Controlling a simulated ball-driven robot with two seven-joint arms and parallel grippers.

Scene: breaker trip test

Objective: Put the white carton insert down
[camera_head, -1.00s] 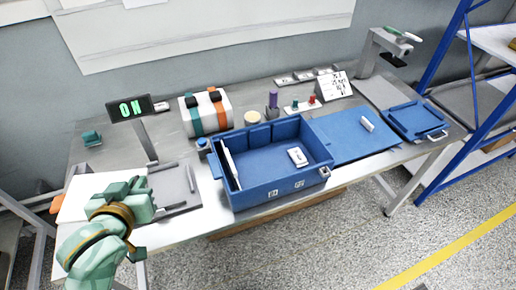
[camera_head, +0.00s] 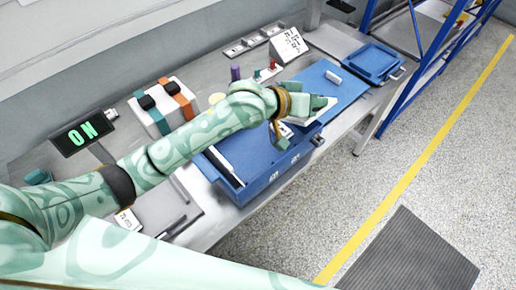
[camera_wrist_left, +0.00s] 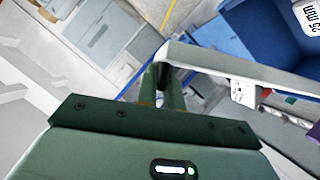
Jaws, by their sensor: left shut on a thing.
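My left gripper (camera_head: 306,103) is above the right end of the blue crate (camera_head: 262,181), near the blue mat. It is shut on the white carton insert (camera_head: 318,112), a thin white panel mostly hidden behind the fingers. In the left wrist view the left gripper (camera_wrist_left: 165,88) shows at the panel's near end, and the insert (camera_wrist_left: 240,66) runs off to the right as a pale slab. I cannot tell whether the insert touches anything below. My right gripper is not in view.
Another white panel (camera_head: 222,160) stands inside the crate's left end. The blue mat (camera_head: 318,82) carries a small white piece (camera_head: 333,77). A blue tray (camera_head: 371,62) lies at the right. My arm hides part of the table.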

